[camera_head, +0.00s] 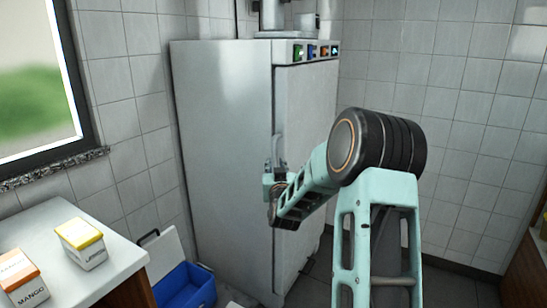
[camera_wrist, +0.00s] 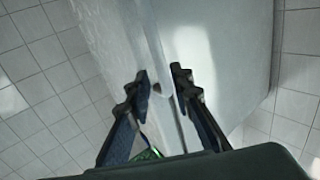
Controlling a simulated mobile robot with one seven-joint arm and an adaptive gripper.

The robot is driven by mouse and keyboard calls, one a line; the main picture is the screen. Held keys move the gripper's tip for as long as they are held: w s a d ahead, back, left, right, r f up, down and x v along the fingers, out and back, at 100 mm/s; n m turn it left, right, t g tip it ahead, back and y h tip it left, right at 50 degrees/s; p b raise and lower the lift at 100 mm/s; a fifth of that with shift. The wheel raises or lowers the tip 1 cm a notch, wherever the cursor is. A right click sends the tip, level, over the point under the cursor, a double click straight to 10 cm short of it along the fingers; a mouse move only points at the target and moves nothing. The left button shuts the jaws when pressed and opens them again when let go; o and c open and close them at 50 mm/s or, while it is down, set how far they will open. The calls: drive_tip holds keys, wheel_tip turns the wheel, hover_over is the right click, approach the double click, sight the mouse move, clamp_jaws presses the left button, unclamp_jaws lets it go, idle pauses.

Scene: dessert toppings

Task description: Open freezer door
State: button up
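The freezer (camera_head: 225,130) is a tall white cabinet against the tiled wall. Its door (camera_head: 305,120) is shut and faces right in the head view. A pale vertical handle (camera_head: 279,148) is on the door's left edge. My gripper (camera_head: 275,172) is at the handle's lower part, largely hidden by my wrist. In the wrist view, the two dark fingers of my gripper (camera_wrist: 162,78) are apart. The edge of the freezer door (camera_wrist: 205,50) and a narrow pale strip, probably the handle, run between them. Whether the fingers touch it cannot be told.
A white counter (camera_head: 60,225) at left holds a yellow-topped carton (camera_head: 82,245) and a mango carton (camera_head: 20,278). A blue cooler box (camera_head: 187,288) with its lid open sits on the floor left of the freezer. A brown-sided counter (camera_head: 530,265) is at far right.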

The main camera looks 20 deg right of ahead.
sight(274, 156)
drive_tip(key=x, duration=0.8)
drive_tip(key=shift+w, duration=0.1)
drive_tip(key=shift+f, duration=0.1)
clamp_jaws()
